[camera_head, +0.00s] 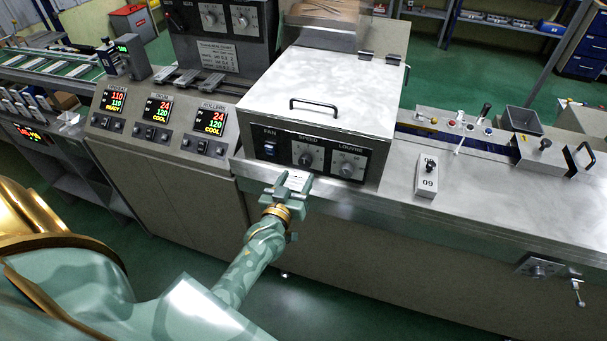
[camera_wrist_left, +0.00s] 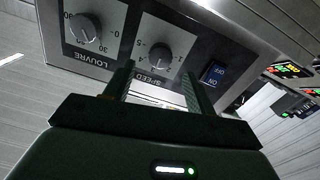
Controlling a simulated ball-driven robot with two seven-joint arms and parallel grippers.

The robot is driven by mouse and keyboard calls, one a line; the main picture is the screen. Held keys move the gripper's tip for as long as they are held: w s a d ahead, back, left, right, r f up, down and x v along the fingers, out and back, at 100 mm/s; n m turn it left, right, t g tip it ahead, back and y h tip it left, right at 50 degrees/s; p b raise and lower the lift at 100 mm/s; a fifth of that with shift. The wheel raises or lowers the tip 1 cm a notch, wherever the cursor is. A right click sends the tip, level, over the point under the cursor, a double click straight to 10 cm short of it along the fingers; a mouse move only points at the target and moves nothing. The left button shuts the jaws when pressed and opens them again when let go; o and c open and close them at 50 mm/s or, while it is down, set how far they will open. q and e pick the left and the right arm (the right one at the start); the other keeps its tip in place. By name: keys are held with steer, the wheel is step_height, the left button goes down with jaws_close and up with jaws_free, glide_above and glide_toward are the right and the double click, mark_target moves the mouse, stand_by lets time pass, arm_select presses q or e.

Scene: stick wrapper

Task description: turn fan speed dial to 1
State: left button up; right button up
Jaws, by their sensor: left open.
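The fan speed dial (camera_head: 305,159) is a grey round knob on the dark front panel, between the FAN switch and the LOUVRE dial. In the left wrist view the speed dial (camera_wrist_left: 160,52) stands just beyond the fingertips, with scale figures around it. My left gripper (camera_head: 291,182) is below and in front of the panel. In the wrist view the left gripper (camera_wrist_left: 157,69) has its two fingers apart, with no dial between them. The dial's exact pointer setting is too small to read surely. My right gripper is not in view.
The blue FAN switch (camera_head: 270,148) is left of the speed dial, and the LOUVRE dial (camera_head: 346,169) is right of it. The metal hood (camera_head: 320,90) with a handle rises above.

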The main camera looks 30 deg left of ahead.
mark_target(304, 164)
arm_select(q)
steer(key=b+x, duration=0.2)
steer(key=x, duration=0.2)
steer(key=shift+w+a+f, duration=0.15)
steer(key=shift+w, duration=0.35)
steer(key=c, duration=1)
